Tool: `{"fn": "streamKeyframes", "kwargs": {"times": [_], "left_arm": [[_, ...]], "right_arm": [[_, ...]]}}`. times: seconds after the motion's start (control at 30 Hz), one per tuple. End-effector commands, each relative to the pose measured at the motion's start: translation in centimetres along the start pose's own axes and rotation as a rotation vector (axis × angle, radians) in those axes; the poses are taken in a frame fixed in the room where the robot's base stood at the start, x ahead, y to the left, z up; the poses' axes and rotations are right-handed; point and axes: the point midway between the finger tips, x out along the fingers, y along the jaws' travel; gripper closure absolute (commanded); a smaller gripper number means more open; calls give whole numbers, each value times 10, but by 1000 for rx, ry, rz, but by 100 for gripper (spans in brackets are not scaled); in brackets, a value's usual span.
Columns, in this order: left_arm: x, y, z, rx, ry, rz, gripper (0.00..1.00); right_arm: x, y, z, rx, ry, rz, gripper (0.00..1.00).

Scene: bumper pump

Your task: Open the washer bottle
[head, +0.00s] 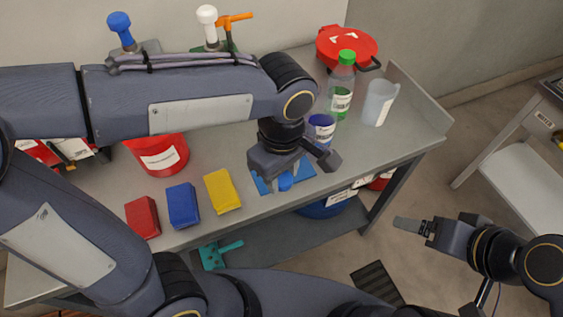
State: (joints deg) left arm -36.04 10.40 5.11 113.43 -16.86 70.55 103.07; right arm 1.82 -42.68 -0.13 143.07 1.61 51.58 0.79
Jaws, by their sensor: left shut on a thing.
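A clear bottle (341,96) with a green cap (347,57) and a label stands upright at the back right of the bench. A smaller blue container (321,130) with a white label stands in front of it, partly behind my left wrist; I cannot tell which is the washer bottle. My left gripper (284,177) points down, shut on a small blue round piece (285,184) that looks like a cap, over a blue mat (305,178). I cannot tell whether the piece touches the mat. My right gripper (408,224) is off the bench, to its right; its finger gap is not clear.
A translucent jug (379,103) and a red lidded pan (346,46) stand at the back right. Red (142,217), blue (183,205) and yellow (222,191) blocks line the front edge. A red tub (162,154) sits behind them. The bench's front right corner is bare.

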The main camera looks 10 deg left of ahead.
Motion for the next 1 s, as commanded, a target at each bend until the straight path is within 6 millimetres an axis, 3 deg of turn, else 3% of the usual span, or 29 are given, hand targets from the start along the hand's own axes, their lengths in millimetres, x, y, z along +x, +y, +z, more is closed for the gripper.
{"fn": "streamKeyframes", "kwargs": {"times": [0.23, 0.4, 0.73, 0.9, 1.0], "left_arm": [[28, 42, -47, -5, -1, -6, 92], [61, 58, -64, -3, -1, -5, 92], [88, 74, -80, -2, -1, -4, 92], [112, 73, -79, -1, 0, -4, 92], [116, 74, -79, -1, 0, -1, 92]], "right_arm": [[-5, -3, -3, 1, -2, -1, 15], [-4, -2, -2, 1, -2, -2, 15], [-5, -3, -2, 2, -2, -2, 15], [-3, -2, -2, 2, -3, -2, 15], [-3, -2, -2, 2, -3, -2, 15]]}}
